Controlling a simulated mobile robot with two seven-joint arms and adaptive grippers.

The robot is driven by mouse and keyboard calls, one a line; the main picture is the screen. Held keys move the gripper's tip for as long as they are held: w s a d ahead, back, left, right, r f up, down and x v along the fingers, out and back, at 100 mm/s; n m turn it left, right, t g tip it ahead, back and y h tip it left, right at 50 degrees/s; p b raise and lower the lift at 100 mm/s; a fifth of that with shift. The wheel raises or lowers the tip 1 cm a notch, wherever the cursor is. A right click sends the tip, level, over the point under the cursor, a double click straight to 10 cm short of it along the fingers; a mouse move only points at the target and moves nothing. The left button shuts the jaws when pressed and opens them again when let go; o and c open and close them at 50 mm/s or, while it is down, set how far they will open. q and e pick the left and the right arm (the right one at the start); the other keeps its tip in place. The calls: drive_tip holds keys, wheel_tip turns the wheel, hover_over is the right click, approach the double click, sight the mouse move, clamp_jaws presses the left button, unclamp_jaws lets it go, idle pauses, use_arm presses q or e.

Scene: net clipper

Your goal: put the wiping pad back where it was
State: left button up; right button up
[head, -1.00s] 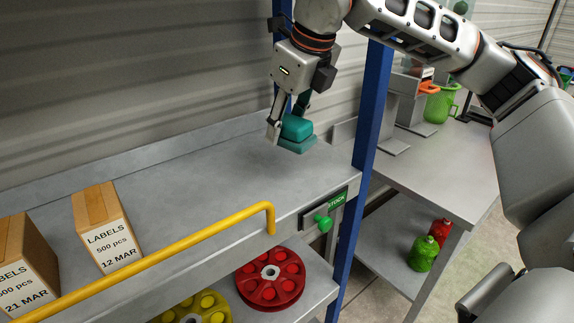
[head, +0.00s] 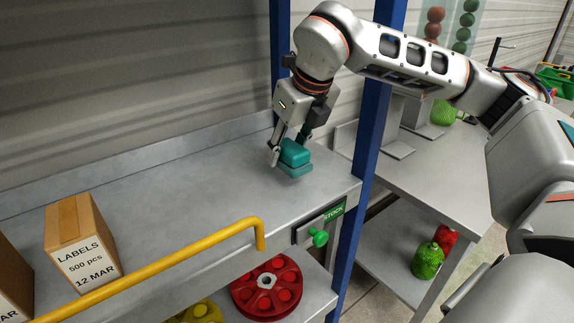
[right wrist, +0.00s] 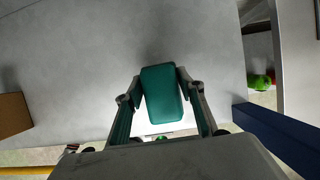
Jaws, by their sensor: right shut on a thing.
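The wiping pad is a teal block with a raised grip on a wider base (head: 296,170). It is at the right end of the grey upper shelf (head: 215,190), in front of the rear blue post. My right gripper (head: 289,150) reaches down from above and is shut on the pad's grip. In the right wrist view the teal pad (right wrist: 162,95) sits between the two fingers, its narrow sides against them. The pad looks slightly tilted; I cannot tell whether its underside touches the shelf. My left gripper is not in view.
A labels box (head: 82,243) stands on the shelf's left part. A yellow rail (head: 160,268) runs along the front edge, and a blue post (head: 366,150) stands at the right. Red (head: 270,288) and yellow reels lie below. The shelf between box and pad is clear.

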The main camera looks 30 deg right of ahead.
sight(287, 164)
drive_tip(key=shift+f, duration=1.95)
drive_tip(key=shift+f, duration=0.1)
drive_tip(key=o, duration=1)
drive_tip(key=shift+r, duration=0.2)
drive_tip(key=v, duration=1)
drive_tip(key=shift+r, duration=0.2)
drive_tip(key=shift+v, duration=0.8)
drive_tip(key=shift+f, duration=0.1)
